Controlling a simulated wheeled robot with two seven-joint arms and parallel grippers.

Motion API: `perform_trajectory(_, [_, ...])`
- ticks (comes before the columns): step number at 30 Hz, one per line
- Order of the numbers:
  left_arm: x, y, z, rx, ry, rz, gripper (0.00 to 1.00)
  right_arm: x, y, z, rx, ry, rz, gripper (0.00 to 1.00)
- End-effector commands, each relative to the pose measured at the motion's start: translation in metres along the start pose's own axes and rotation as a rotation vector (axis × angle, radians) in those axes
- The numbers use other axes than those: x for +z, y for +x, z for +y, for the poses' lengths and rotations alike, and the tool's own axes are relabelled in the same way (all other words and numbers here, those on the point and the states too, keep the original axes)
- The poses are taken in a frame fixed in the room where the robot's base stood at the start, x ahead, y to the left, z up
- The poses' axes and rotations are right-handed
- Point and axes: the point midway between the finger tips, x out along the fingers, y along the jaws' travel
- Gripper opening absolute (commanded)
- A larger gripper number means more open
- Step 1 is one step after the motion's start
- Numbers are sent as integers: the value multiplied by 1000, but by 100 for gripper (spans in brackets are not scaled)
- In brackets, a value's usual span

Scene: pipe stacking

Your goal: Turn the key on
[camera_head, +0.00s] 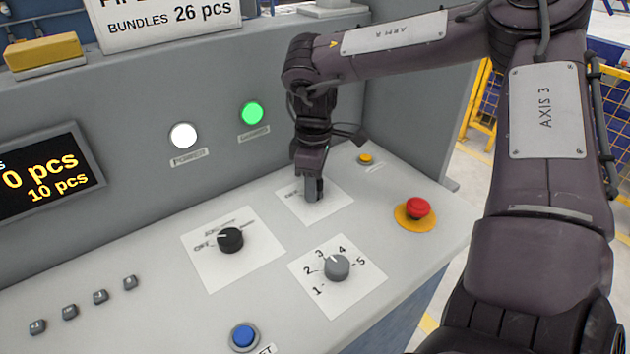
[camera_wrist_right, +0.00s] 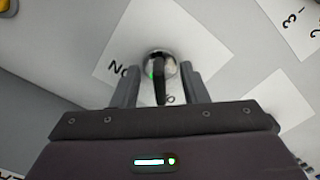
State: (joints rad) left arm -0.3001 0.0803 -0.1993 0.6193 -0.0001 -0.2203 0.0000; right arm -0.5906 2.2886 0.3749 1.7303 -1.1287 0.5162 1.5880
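My right gripper (camera_head: 312,192) points down over the white label plate (camera_head: 335,201) on the console's far side. In the right wrist view the key switch (camera_wrist_right: 160,64) has a round metallic collar and a dark key (camera_wrist_right: 160,88) standing out from it. The two fingers of my right gripper (camera_wrist_right: 159,88) stand one on each side of the key, with gaps showing between them and it. "ON" reads upside down left of the key; the other marking is partly hidden. In the head view the gripper hides the key. My left gripper is not in view.
A black selector knob (camera_head: 230,240), a grey numbered knob (camera_head: 337,267), a red emergency button (camera_head: 418,207) and a small yellow button (camera_head: 366,158) surround the key plate. A green lamp (camera_head: 252,114) glows on the back panel beside a white lamp (camera_head: 183,136).

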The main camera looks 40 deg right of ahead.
Motion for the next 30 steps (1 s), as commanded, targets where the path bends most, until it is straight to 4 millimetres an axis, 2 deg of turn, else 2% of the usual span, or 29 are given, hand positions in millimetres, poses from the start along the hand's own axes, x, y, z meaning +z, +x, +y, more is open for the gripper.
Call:
perform_trajectory(22, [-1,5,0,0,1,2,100,0,1,0,1,0,0,40])
perform_trajectory(30, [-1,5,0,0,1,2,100,0,1,0,0,0,0,6])
